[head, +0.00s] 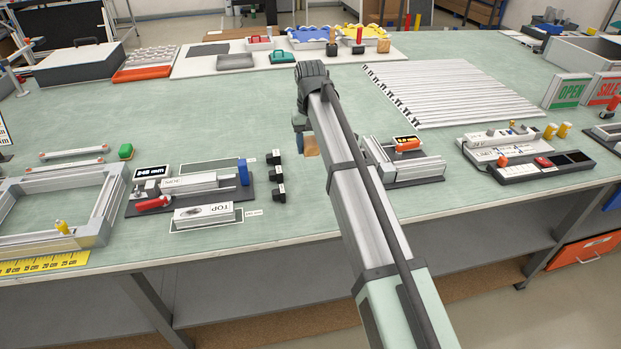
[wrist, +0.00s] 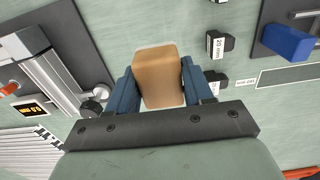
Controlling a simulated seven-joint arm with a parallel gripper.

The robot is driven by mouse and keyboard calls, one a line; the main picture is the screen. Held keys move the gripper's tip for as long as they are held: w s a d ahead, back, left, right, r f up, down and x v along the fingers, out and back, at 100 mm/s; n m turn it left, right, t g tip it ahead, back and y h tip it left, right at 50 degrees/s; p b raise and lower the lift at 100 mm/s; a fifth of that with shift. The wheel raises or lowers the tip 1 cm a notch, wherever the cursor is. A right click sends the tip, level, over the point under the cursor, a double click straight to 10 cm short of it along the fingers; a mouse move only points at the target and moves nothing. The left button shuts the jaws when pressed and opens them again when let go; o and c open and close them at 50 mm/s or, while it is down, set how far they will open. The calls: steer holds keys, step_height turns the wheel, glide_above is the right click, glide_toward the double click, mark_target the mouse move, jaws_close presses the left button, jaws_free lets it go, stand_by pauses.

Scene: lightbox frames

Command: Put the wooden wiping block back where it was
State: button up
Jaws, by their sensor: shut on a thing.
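The wooden wiping block (wrist: 158,78) is a tan block with rounded edges. In the wrist view my gripper (wrist: 158,88) is shut on it, with one blue finger on each side. A thin pale edge shows around the block against the green bench; I cannot tell whether it is a marking on the bench. In the head view the block (head: 312,146) shows partly behind my arm, low over the bench (head: 330,88). Its underside is hidden, so I cannot tell whether it touches the bench.
Black labelled blocks (head: 278,175) stand close to the left of the wooden block. A measuring fixture with a blue block (head: 243,172) lies farther left. A clamp fixture (head: 405,160) stands close on the right. Bench beyond my gripper is clear up to the slatted rack (head: 450,90).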

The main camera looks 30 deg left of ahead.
mark_target(310, 180)
steer(key=shift+f, duration=4.95)
steer(key=shift+f, duration=0.1)
steer(key=o, duration=1)
step_height(310, 180, up, 12)
steer(key=shift+r, duration=0.15)
